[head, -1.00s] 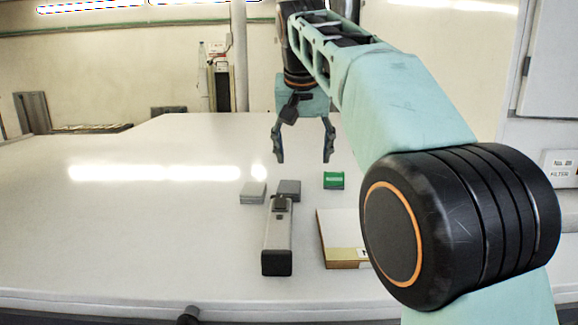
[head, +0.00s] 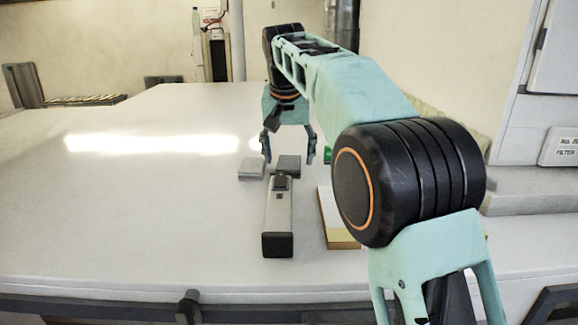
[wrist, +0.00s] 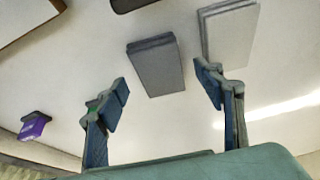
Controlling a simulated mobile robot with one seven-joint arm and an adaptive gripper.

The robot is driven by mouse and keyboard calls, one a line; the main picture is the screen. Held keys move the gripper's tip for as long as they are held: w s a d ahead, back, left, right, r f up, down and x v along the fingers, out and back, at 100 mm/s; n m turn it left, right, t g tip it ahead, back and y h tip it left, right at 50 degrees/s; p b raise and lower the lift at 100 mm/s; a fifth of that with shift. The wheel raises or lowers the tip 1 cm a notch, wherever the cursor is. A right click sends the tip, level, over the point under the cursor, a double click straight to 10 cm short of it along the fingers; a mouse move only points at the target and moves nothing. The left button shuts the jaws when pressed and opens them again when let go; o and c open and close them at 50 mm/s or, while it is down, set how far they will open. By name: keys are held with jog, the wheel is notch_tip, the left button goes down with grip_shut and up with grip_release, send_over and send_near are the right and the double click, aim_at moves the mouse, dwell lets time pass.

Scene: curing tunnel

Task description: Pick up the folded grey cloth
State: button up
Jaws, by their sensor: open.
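Two flat grey pieces lie side by side on the white table. The darker grey piece (head: 289,167) is a slab-like block, and it shows in the wrist view (wrist: 155,66) ahead of the gap between the fingertips. The lighter grey piece (head: 251,170) has layered edges in the wrist view (wrist: 229,35). I cannot tell for sure which is the folded cloth. My gripper (head: 288,159) is open and empty, pointing down above and around the darker piece in the head view. In the wrist view its fingers (wrist: 165,84) appear apart from both pieces.
A grey and black device (head: 278,220) lies in front of the grey pieces. A white box with brown sides (head: 342,238) is to its right. A purple object (wrist: 34,127) shows in the wrist view. The table's left side is clear.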

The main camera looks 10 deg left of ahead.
jog(key=shift+x, duration=0.95)
jog(key=shift+c, duration=0.2)
jog(key=c, duration=1)
jog(key=shift+r, duration=0.15)
jog(key=shift+c, duration=0.2)
jog(key=shift+r, duration=0.5)
notch_tip(320, 180, up, 2)
jog(key=shift+r, duration=0.2)
jog(key=s+r, duration=0.1)
jog(key=s+d+r, duration=0.1)
jog(key=s+r, duration=0.1)
jog(key=r, duration=0.1)
jog(key=shift+s+d+r, duration=0.15)
jog(key=shift+s+d, duration=0.1)
jog(key=shift+d, duration=0.05)
jog(key=s+d+r+b, duration=0.3)
jog(key=s+d+r, duration=0.1)
jog(key=s, duration=0.5)
jog(key=shift+r, duration=0.55)
